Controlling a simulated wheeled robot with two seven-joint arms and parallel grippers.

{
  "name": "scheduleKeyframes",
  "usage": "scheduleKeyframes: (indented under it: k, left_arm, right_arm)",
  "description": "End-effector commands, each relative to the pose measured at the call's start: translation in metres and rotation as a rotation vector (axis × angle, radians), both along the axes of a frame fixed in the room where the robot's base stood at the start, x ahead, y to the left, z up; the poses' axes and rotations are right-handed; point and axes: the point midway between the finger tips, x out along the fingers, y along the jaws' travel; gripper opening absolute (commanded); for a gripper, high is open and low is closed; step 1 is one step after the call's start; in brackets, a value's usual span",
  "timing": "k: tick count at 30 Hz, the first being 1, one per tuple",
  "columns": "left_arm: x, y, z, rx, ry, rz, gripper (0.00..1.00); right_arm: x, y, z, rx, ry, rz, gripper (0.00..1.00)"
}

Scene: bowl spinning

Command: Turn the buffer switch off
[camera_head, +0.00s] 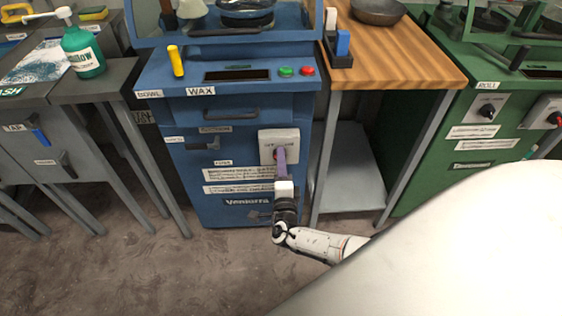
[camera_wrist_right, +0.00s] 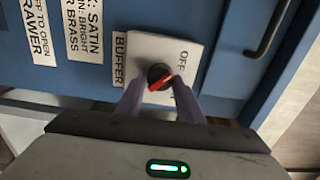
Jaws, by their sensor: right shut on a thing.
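The buffer switch is a white plate (camera_head: 279,136) on the front of the blue machine. It also shows in the right wrist view (camera_wrist_right: 148,50), next to a "BUFFER" label, with "OFF" printed near its upper right. Its round black knob has a red bar (camera_wrist_right: 160,81) that lies at a slant. My right gripper (camera_head: 280,157) reaches the plate from below. In the right wrist view its two purple fingers (camera_wrist_right: 158,86) stand on either side of the knob and are shut on it. A finger partly covers the lettering on the plate. My left gripper is not in view.
The blue machine (camera_head: 217,155) has green and red buttons (camera_head: 307,71) on top and a drawer handle (camera_wrist_right: 268,28). A wooden-topped table (camera_head: 400,50) stands to its right. A green machine with another switch (camera_head: 487,110) is beyond. The floor in front is clear.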

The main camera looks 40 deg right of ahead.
Motion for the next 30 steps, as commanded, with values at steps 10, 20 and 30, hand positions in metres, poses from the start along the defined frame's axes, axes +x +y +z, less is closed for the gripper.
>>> scheduleKeyframes:
  k: [10,20,30]
  left_arm:
    - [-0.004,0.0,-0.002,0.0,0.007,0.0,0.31]
    - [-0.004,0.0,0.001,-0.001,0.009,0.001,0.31]
    - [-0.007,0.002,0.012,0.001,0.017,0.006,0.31]
  right_arm:
    - [-0.001,-0.001,-0.001,-0.003,0.002,-0.001,0.52]
    - [-0.006,0.003,0.0,0.0,0.002,0.001,0.52]
    - [-0.06,0.036,0.001,0.001,0.004,0.001,0.52]
